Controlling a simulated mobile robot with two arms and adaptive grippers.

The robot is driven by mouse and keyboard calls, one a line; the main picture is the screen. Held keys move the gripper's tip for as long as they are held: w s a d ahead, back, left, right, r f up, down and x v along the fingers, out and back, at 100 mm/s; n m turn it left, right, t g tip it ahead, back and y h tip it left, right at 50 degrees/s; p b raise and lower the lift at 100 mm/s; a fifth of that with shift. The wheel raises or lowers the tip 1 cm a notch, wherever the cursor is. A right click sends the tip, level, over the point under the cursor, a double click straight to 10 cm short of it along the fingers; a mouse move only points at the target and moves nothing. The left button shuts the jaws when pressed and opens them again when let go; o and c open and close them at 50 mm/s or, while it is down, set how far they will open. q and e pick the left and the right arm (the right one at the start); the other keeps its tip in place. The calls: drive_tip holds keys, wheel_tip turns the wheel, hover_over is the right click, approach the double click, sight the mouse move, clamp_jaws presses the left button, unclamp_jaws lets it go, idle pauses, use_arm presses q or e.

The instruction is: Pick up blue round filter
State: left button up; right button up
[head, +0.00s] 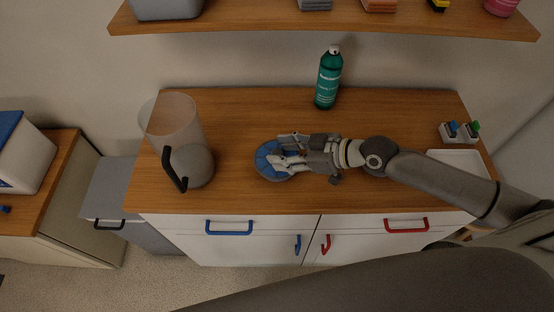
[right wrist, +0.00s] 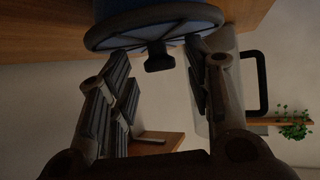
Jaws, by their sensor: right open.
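The blue round filter (head: 262,157) lies on the wooden counter top, right of the clear pitcher. It is a blue disc with segments, partly hidden by my gripper. My right gripper (head: 280,152) is over its right half, with the two fingers apart. In the right wrist view the filter (right wrist: 120,35) shows a dark rim and a small dark tab, between and beyond the fingertips of my open right gripper (right wrist: 158,58). I cannot tell whether either finger touches it. My left gripper is not in view.
A clear pitcher (head: 170,118) with a black handle stands left of the filter. A green bottle (head: 328,80) stands behind. A wooden shelf (head: 260,22) hangs above.

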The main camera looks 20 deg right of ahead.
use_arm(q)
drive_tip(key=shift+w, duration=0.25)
use_arm(e)
drive_tip(key=shift+a+f, duration=0.1)
clamp_jaws()
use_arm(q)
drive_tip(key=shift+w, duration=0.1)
use_arm(e)
drive_tip(key=shift+r, duration=0.7)
drive_tip(key=shift+w+r+b, duration=0.1)
drive_tip(key=shift+r+b, duration=0.45)
drive_tip(key=shift+r, duration=0.25)
use_arm(q)
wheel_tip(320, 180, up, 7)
drive_tip(key=p, duration=0.7)
drive_tip(key=shift+p, duration=0.4)
use_arm(e)
drive_tip(key=s+a+r, duration=0.6)
drive_tip(key=s+r, duration=0.4)
drive_tip(key=s, duration=0.2)
drive_tip(key=shift+s+a, duration=0.15)
drive_tip(key=shift+a, duration=0.25)
